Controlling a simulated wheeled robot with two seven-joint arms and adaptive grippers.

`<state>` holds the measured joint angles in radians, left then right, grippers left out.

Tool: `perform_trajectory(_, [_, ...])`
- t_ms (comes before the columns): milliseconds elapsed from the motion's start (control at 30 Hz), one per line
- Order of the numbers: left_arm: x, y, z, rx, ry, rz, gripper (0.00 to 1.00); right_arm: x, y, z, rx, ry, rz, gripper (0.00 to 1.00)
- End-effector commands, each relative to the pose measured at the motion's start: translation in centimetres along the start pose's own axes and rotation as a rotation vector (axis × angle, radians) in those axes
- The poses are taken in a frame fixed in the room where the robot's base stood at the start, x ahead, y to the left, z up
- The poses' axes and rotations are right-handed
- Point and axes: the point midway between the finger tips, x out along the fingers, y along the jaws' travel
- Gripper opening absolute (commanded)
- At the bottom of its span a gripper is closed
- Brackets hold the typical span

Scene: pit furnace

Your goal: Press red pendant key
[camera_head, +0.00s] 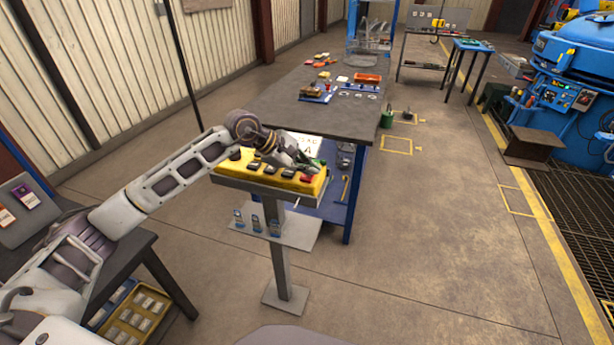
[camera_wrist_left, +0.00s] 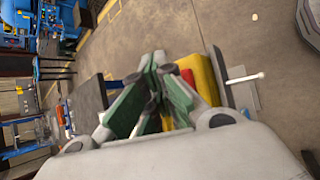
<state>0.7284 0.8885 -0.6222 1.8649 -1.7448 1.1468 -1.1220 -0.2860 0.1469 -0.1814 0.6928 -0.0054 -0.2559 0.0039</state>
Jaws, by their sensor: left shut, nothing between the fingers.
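The yellow pendant (camera_head: 262,180) lies on a grey stand, with a row of dark keys along its top. A red key (camera_head: 307,178) shows at its right end. In the left wrist view the yellow pendant (camera_wrist_left: 203,78) is partly hidden behind the fingers, with a red patch (camera_wrist_left: 187,76) beside them. My left gripper (camera_head: 317,165) is over the pendant's right end, beside the red key in the picture. Its green-padded fingers (camera_wrist_left: 158,66) are shut and empty. I cannot tell whether they touch the pendant. My right gripper is not in view.
A long grey workbench (camera_head: 300,97) with small parts and an orange tray (camera_head: 367,78) stands behind the pendant. The stand's lower shelf (camera_head: 297,233) holds small blue-grey items. A dark table (camera_head: 110,250) is at the left.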

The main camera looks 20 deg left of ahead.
Motion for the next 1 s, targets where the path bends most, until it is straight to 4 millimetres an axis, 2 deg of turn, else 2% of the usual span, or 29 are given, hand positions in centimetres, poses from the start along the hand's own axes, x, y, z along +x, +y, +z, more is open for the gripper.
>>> perform_trajectory(467, [0.0,0.0,0.0,-0.001,0.001,-0.002,0.00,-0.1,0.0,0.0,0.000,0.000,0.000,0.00])
perform_trajectory(1000, [-1.3,1.0,0.9,0.000,0.000,0.000,0.00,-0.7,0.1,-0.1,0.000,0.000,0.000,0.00])
